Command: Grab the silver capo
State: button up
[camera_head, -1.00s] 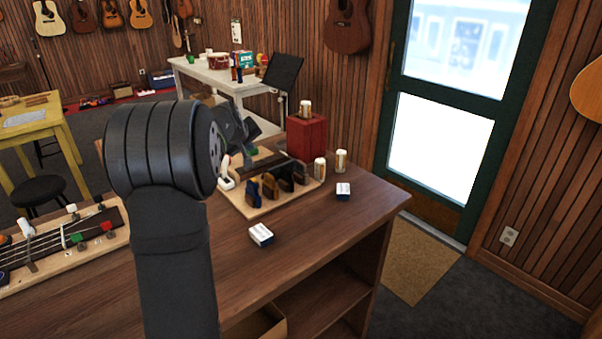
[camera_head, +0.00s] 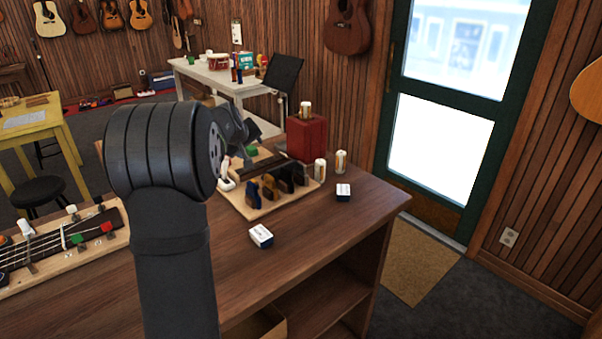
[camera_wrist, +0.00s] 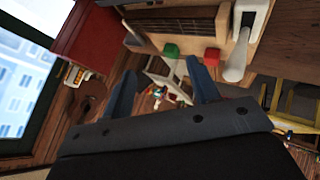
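My gripper (camera_wrist: 163,90) is open and empty, with its two fingers apart in the wrist view. In the head view it is partly hidden behind my arm, above the far part of a capo board (camera_head: 246,208). A pale white-grey capo (camera_wrist: 239,52) stands on the board in the wrist view, to the right of the fingers; it shows beside my arm in the head view (camera_head: 226,181). A green capo (camera_wrist: 171,50) and a red capo (camera_wrist: 212,57) are near the fingertips. I cannot tell for sure which capo is the silver one.
Blue, brown and black capos stand along the board's front. A red box (camera_head: 306,138) stands behind it, with small pale cans (camera_head: 320,170) nearby. The counter's front is mostly clear.

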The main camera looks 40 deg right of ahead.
jog(key=m+g, duration=0.6)
jog(key=m, duration=1.1)
send_near(299, 163)
jog(key=shift+x, duration=4.75)
jog(key=c, duration=0.7)
